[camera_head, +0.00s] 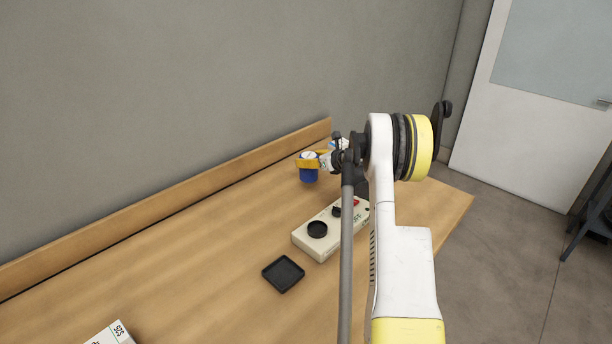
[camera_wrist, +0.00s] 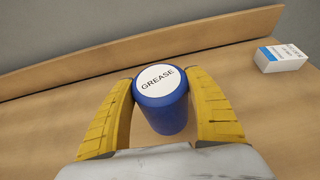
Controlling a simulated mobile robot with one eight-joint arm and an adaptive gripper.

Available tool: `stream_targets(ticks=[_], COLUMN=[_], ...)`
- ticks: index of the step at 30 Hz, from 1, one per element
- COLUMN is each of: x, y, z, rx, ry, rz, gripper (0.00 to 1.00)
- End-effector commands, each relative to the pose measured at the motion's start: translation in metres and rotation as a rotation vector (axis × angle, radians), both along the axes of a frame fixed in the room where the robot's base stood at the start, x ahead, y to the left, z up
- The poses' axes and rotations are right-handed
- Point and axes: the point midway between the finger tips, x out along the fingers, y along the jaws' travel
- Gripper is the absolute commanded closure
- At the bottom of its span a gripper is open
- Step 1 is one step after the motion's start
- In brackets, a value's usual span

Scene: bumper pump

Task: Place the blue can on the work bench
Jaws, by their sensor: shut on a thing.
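The blue can (camera_wrist: 162,112) has a white top lettered "GREASE" and stands between the two yellow fingers of my gripper (camera_wrist: 160,95) in the wrist view. The fingers touch it on both sides near its top. In the head view the blue can (camera_head: 309,175) is at the far part of the wooden work bench (camera_head: 220,240), near the back board, with my gripper (camera_head: 308,162) around its upper part. The can looks upright and at or close to the bench top; I cannot tell whether its base touches.
A beige box with a black round cup (camera_head: 310,243) lies nearer on the bench, partly behind my arm. A black square tray (camera_head: 283,274) lies in front of it. A white box (camera_head: 110,334) is at the bottom left. A small white-and-blue box (camera_wrist: 281,58) is right of the can.

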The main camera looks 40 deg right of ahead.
Motion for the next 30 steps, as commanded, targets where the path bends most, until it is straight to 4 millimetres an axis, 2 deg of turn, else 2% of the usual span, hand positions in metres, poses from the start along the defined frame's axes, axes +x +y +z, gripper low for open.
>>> stream_targets(ticks=[5, 8, 15, 26, 27, 29, 30], x=[0.017, 0.019, 0.018, 0.018, 0.018, 0.018, 0.018], y=[0.000, 0.000, 0.000, 0.000, 0.000, 0.000, 0.000], z=[-0.011, -0.016, -0.050, -0.054, -0.055, -0.054, -0.054], rx=[-0.001, 0.000, 0.000, 0.000, 0.000, 0.000, 0.000], ry=[0.000, 0.000, 0.000, 0.000, 0.000, 0.000, 0.000], rz=[0.000, -0.001, -0.001, -0.001, 0.000, 0.000, 0.000], gripper=[0.79, 0.79, 0.79, 0.79, 0.35, 0.17, 0.15])
